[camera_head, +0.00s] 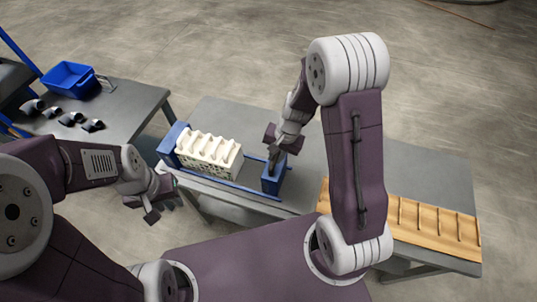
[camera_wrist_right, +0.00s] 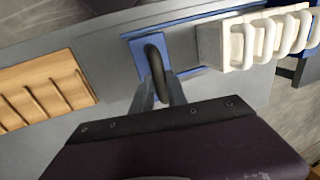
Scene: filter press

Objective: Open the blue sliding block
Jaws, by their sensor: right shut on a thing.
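The blue sliding block (camera_head: 272,184) stands on blue rails on the grey table, to the right of a stack of white filter plates (camera_head: 208,153), with a gap between them. A fixed blue end block (camera_head: 172,141) is at the stack's left. In the right wrist view the sliding block (camera_wrist_right: 136,62) carries a black handle (camera_wrist_right: 154,58). My right gripper (camera_head: 274,162) is over the block; in its wrist view the fingers (camera_wrist_right: 159,92) are shut on the handle. My left gripper (camera_head: 160,205) hangs in front of the table's left end, away from the block; its jaw gap is unclear.
A wooden rack (camera_head: 430,222) with slats lies at the table's right. A side table (camera_head: 115,115) at the left holds a blue bin (camera_head: 70,78) and several dark and white small parts (camera_head: 70,118). The rails (camera_head: 238,186) between plates and block are clear.

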